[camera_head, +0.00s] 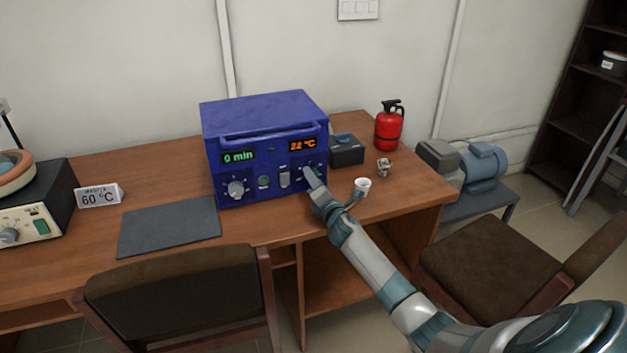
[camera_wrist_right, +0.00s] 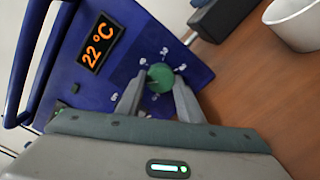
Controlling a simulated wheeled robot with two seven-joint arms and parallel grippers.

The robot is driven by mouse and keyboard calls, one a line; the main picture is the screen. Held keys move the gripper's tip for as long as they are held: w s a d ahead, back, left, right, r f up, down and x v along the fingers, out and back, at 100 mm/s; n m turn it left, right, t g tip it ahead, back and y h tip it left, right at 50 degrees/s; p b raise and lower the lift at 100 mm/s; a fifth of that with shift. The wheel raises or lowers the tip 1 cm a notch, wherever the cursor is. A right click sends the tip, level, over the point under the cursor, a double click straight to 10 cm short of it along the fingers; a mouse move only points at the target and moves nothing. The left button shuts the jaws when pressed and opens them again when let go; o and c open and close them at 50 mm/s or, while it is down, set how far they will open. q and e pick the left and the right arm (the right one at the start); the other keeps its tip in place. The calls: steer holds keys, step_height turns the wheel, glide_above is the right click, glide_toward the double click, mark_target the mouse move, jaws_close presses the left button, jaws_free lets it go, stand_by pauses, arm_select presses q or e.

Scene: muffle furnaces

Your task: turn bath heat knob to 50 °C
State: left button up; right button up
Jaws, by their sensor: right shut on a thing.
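A blue box-shaped device (camera_head: 262,125) stands on the wooden desk. Its displays read 0 min in green and 22 °C in orange (camera_head: 302,145); the latter also shows in the right wrist view (camera_wrist_right: 101,42). My right gripper (camera_head: 309,178) is at the right end of the front panel. In the right wrist view its two fingers (camera_wrist_right: 158,90) are shut on the round green-grey knob (camera_wrist_right: 160,75) beside the temperature display, one on each side. Small dial marks surround this knob, too blurred to read. In the head view my gripper mostly hides the knob. My left gripper is not in view.
A white cup (camera_head: 362,184) stands close to my right gripper. A dark box (camera_head: 346,150) and red extinguisher (camera_head: 388,128) are further back. At left are a grey mat (camera_head: 170,226), a 60 °C sign (camera_head: 98,196) and a dark device (camera_head: 40,205). Chairs (camera_head: 178,300) stand in front.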

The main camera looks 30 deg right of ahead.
steer(key=m, duration=0.4)
steer(key=shift+r+m, duration=0.1)
steer(key=shift+m, duration=0.3)
steer(key=m, duration=0.3)
steer(key=shift+m+p, duration=0.3)
steer(key=shift+p, duration=0.05)
steer(key=shift+r+m, duration=0.1)
steer(key=shift+m, duration=0.8)
steer(key=m+p, duration=0.1)
steer(key=m, duration=0.2)
steer(key=shift+m, duration=0.3)
steer(key=m+p, duration=0.1)
steer(key=m, duration=0.3)
steer(key=shift+d+m, duration=0.1)
steer(key=shift+m, duration=1.3)
steer(key=shift+m+p, duration=0.35)
steer(key=shift+m, duration=0.35)
steer(key=shift+s, duration=0.1)
steer(key=o, duration=1)
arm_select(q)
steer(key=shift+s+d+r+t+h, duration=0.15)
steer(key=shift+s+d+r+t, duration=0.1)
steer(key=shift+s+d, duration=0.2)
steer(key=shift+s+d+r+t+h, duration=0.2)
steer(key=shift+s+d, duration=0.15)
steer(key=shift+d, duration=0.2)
arm_select(e)
steer(key=shift+o, duration=0.4)
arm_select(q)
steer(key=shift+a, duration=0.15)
